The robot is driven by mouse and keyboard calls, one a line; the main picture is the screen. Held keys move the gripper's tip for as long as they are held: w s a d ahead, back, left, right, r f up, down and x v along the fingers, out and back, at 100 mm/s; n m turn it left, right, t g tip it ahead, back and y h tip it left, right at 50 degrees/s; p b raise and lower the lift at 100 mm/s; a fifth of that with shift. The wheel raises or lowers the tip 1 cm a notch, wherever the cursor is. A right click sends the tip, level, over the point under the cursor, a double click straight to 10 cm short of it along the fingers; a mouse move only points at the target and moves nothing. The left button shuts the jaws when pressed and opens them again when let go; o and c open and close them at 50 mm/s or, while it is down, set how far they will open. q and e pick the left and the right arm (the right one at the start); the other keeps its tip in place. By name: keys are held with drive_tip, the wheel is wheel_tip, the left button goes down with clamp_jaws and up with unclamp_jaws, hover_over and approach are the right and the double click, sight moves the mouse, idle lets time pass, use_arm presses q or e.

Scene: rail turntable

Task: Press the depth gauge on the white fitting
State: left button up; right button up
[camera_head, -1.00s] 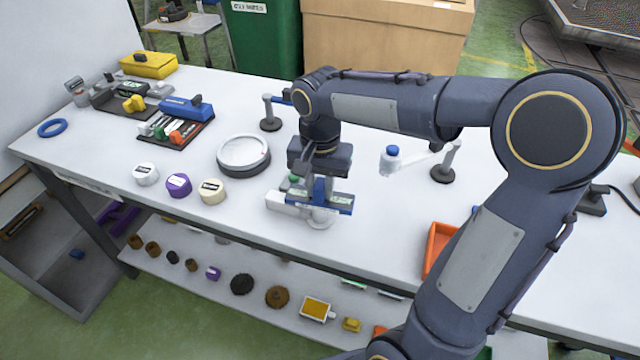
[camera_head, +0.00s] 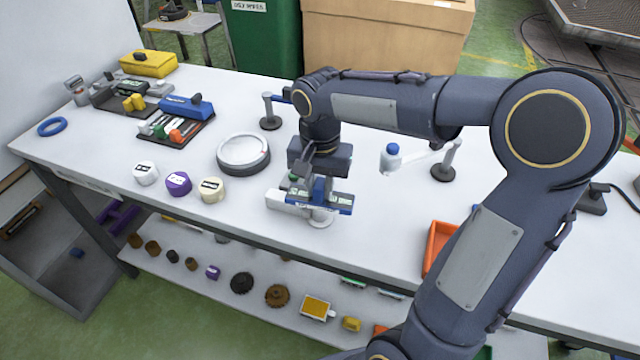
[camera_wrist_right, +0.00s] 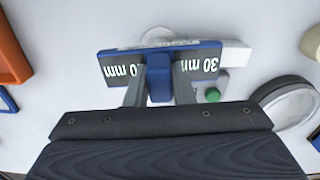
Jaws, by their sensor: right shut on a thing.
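The depth gauge is a blue bar with "30 mm" labels (camera_head: 337,203); it also shows in the right wrist view (camera_wrist_right: 190,52). My right gripper (camera_head: 318,185) points down and is shut on the gauge's blue middle stem; its two fingers (camera_wrist_right: 158,82) stand on either side of it. The gauge lies across the top of a round white fitting (camera_head: 320,222) on the table, which it mostly hides. I cannot tell whether the gauge is pressed flush on it. My left gripper is not in view.
White, purple (camera_head: 178,184) and cream round pieces stand left, near a round white dish (camera_head: 243,152). An orange tray (camera_head: 437,245) is at right. Post stands (camera_head: 443,165) rise behind.

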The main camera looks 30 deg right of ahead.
idle(0.4)
wheel_tip(320, 180, up, 7)
drive_tip(key=p, duration=0.6)
idle(0.3)
